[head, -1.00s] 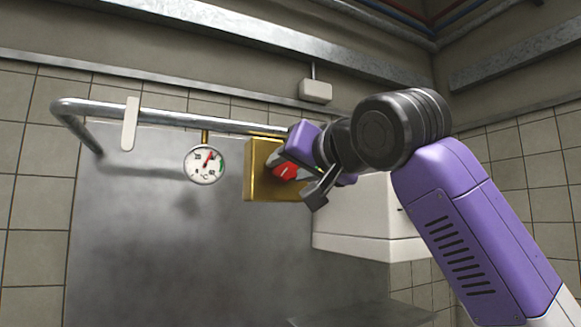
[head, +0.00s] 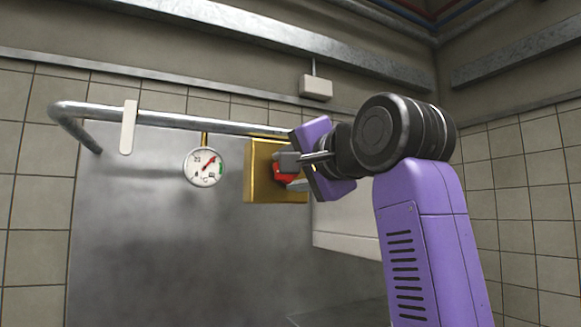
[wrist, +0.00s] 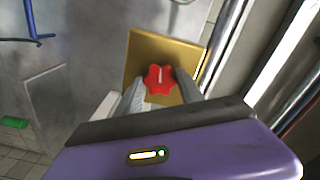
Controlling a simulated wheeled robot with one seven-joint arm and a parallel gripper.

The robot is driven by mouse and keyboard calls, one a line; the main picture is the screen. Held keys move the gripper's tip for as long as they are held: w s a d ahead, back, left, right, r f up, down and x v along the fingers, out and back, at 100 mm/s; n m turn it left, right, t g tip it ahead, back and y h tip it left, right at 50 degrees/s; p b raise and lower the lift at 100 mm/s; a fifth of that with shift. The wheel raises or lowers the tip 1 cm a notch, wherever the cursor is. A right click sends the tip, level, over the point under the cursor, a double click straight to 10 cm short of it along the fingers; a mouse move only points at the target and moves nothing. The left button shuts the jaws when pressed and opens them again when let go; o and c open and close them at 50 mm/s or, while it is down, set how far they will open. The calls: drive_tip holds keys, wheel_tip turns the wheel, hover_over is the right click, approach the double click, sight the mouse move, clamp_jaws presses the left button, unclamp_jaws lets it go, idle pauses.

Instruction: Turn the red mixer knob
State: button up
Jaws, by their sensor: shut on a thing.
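The red mixer knob (head: 284,172) sits on the front of a square brass plate (head: 261,190) fixed below a metal pipe. In the wrist view the knob (wrist: 158,79) is star-shaped with a pale line on its face, and the brass plate (wrist: 143,47) is behind it. My gripper (wrist: 158,88) has one finger on each side of the knob and is shut on it. In the head view my gripper (head: 290,170) reaches the knob from the right and hides part of it.
A round dial gauge (head: 204,167) hangs left of the brass plate; its red needle points up and right. The metal pipe (head: 190,118) runs above both. A white box (head: 350,238) is on the wall behind my arm. A white strip (head: 129,127) hangs on the pipe at the left.

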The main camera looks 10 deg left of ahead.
drive_tip(key=shift+d, duration=0.1)
idle(0.3)
drive_tip(key=o, duration=1.4)
drive_tip(key=shift+b+v, duration=1.35)
drive_tip(key=shift+v, duration=2.55)
